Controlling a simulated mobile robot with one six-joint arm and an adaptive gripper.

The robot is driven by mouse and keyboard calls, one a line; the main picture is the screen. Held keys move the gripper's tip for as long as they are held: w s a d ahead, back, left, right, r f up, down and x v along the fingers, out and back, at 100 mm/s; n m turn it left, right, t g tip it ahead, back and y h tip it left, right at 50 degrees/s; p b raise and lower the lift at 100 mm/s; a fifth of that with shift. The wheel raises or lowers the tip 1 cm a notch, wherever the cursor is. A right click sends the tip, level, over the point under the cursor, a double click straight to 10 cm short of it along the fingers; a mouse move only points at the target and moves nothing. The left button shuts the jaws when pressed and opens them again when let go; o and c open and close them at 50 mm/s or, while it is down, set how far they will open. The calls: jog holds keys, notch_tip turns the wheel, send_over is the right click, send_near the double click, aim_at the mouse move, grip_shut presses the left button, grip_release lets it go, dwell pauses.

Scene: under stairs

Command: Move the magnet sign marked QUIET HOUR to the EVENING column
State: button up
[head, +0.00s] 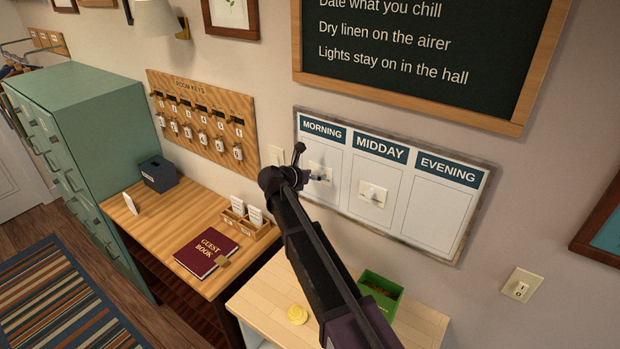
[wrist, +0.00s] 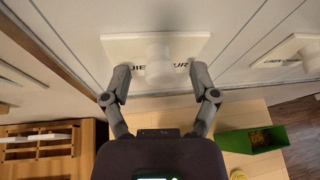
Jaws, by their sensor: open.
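The QUIET HOUR sign (wrist: 118,46) is a white plate with a round knob, its lettering partly hidden by the knob and fingers. In the head view this sign (head: 318,187) is on the MORNING column (head: 334,146), partly behind my gripper (head: 312,166). In the wrist view my gripper (wrist: 160,78) is open, one finger on each side of the knob. I cannot tell whether the fingers touch the sign. The EVENING column (head: 434,212) of the whiteboard is bare.
Another white knobbed sign (head: 373,194) is on the MIDDAY column, also at right in the wrist view (wrist: 290,52). A chalkboard (head: 420,50) hangs above. Below are a green box (head: 383,287), a yellow round object (head: 297,315) and a desk with a guest book (head: 207,252).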

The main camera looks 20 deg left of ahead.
grip_shut()
dwell(0.6)
jog(key=shift+s, duration=0.15)
jog(key=shift+s+a, duration=0.2)
jog(key=shift+s, duration=0.25)
jog(key=shift+s, duration=0.1)
jog(key=shift+s+a, duration=0.2)
jog(key=shift+s, duration=0.3)
jog(key=shift+s+a, duration=0.1)
jog(key=shift+s, duration=0.1)
jog(key=shift+s+a, duration=0.1)
jog(key=shift+s, duration=0.25)
